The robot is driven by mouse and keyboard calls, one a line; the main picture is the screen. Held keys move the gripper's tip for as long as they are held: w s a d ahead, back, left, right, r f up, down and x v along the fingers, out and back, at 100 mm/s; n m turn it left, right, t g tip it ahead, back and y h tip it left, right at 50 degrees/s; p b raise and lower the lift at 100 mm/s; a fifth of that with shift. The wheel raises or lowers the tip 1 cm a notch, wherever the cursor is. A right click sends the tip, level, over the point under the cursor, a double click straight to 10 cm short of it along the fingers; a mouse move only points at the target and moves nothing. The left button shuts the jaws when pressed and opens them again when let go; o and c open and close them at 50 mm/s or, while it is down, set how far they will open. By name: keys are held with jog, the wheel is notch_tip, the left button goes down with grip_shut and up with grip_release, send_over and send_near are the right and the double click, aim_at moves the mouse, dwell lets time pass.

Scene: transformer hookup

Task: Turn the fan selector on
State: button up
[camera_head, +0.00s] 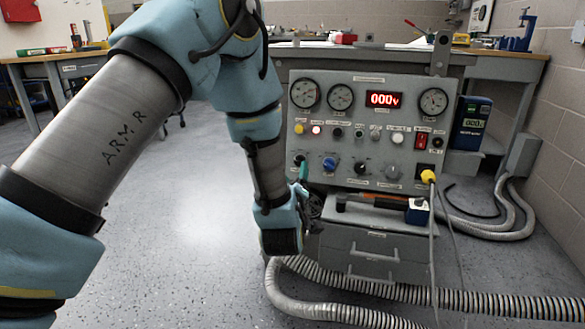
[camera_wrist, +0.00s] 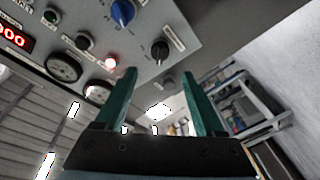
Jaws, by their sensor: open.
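The grey control panel (camera_head: 375,115) carries a row of selector knobs. A black knob (camera_head: 299,160) is at the left end, with a blue knob (camera_head: 329,164), another black knob (camera_head: 360,167) and a grey knob (camera_head: 393,172) to its right. I cannot read which label marks the fan selector. My gripper (camera_head: 303,172) is by the panel's lower left corner, one teal finger showing below the left black knob. In the wrist view my gripper (camera_wrist: 158,72) is open and empty; its fingers point toward the left black knob (camera_wrist: 159,50), apart from it. The blue knob (camera_wrist: 122,12) is beside that.
A red lamp (camera_head: 316,129) is lit and the display (camera_head: 384,100) reads 000V. A red switch (camera_head: 421,141) and a yellow plug (camera_head: 428,176) are at the panel's right. A tool with an orange-and-black handle (camera_head: 375,202) lies below. Ribbed hoses (camera_head: 340,282) run along the floor.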

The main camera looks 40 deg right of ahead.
aim_at(297, 162)
jog(key=b+x, duration=0.1)
jog(key=x, duration=0.6)
jog(key=shift+w+d, duration=0.2)
grip_shut()
dwell(0.4)
